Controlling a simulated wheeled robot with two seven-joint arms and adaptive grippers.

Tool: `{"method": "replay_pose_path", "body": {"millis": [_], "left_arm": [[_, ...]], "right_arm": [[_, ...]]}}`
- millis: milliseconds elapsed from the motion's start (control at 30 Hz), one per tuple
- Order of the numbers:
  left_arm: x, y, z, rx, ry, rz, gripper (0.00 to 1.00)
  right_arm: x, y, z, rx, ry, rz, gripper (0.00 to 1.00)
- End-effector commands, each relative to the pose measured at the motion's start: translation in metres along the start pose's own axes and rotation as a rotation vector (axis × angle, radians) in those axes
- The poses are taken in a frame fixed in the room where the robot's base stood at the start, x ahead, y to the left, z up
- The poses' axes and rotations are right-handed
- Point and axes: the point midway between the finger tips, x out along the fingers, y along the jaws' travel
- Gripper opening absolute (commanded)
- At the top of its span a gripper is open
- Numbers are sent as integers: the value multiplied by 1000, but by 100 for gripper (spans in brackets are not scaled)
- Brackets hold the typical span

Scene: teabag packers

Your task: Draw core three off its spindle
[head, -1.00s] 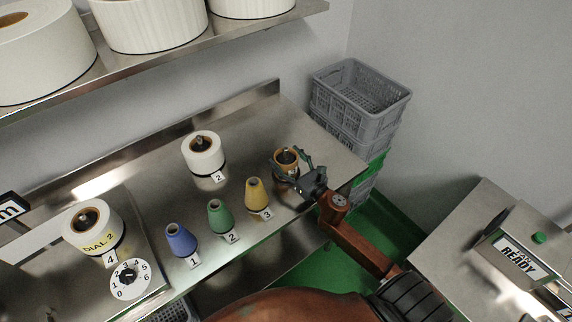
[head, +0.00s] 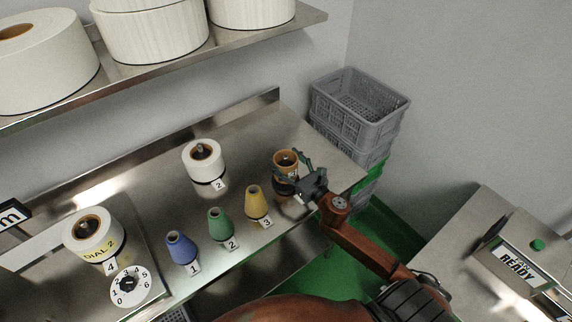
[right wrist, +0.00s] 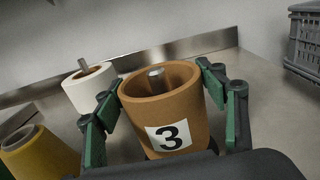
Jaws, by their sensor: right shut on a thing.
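Core three is a brown, empty cardboard tube (right wrist: 168,107) with a black 3 on a white label. It stands upright around its metal spindle (right wrist: 156,72), whose tip shows inside the bore in the right wrist view. In the head view the core (head: 284,162) is at the right end of the steel table. My right gripper (head: 292,168) is shut on core three, with a green-padded finger on either side of it in the right wrist view (right wrist: 165,108). My left gripper is not in view.
A white roll (head: 203,160) labelled 2 stands left of the core. Blue (head: 180,247), green (head: 220,224) and yellow (head: 258,205) cones line the front edge. A dial-2 roll (head: 93,236) stands far left. Stacked grey crates (head: 357,104) stand beyond the table's right end.

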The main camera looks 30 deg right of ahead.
Motion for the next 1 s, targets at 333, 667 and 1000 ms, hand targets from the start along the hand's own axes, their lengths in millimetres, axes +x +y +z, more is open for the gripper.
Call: {"method": "replay_pose_path", "body": {"millis": [333, 667, 1000], "left_arm": [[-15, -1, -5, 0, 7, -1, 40], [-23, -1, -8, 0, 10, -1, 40], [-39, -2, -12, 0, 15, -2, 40]], "right_arm": [[0, 0, 49, -4, -2, 2, 40], [0, 0, 73, -2, -2, 0, 40], [0, 0, 89, -1, -2, 0, 40]]}}
